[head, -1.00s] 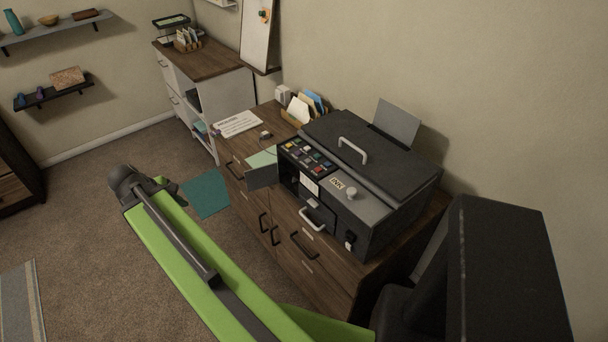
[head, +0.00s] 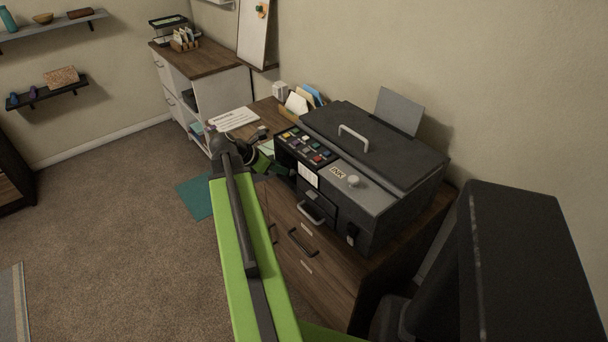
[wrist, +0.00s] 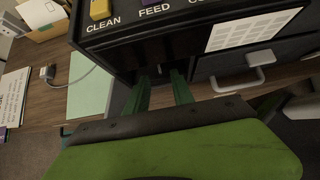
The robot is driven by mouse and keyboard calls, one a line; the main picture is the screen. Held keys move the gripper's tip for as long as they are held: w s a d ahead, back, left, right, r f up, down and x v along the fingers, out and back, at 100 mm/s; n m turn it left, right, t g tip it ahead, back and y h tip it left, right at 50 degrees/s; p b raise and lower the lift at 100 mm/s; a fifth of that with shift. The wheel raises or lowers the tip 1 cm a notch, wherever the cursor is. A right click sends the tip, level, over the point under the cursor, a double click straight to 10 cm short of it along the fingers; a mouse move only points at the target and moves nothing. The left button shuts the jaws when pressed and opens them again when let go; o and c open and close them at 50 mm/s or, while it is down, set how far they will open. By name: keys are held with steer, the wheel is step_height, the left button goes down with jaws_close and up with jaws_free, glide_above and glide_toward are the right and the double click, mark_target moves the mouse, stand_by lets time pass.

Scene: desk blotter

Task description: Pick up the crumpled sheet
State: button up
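The crumpled sheet is not clearly visible in either view. A black printer (head: 375,150) stands on the wooden cabinet. In the wrist view, a dark opening (wrist: 205,70) lies under its CLEAN and FEED buttons. My gripper (wrist: 159,78) points into this opening. Its two green fingers are apart, with dark space between them and no sheet seen there. The inside of the opening is too dark to make out. In the head view my gripper (head: 277,169) is at the printer's left front, partly hidden by my arm.
A drawer handle (wrist: 248,78) sticks out right of the opening. A pale green sheet (wrist: 92,90) lies flat on the wooden top, with a cable beside it. A paper holder (head: 297,106) stands behind. Open carpet (head: 110,230) lies to the left.

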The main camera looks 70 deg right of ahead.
mark_target(291, 171)
steer(key=b+x, duration=0.3)
steer(key=x, duration=0.3)
steer(key=shift+d+f+b, duration=0.1)
steer(key=shift+f+b, duration=0.15)
steer(key=shift+b, duration=0.15)
steer(key=shift+s+d+f, duration=0.15)
steer(key=shift+d+f, duration=0.05)
steer(key=shift+d, duration=0.05)
steer(key=shift+r, duration=0.2)
jaws_close()
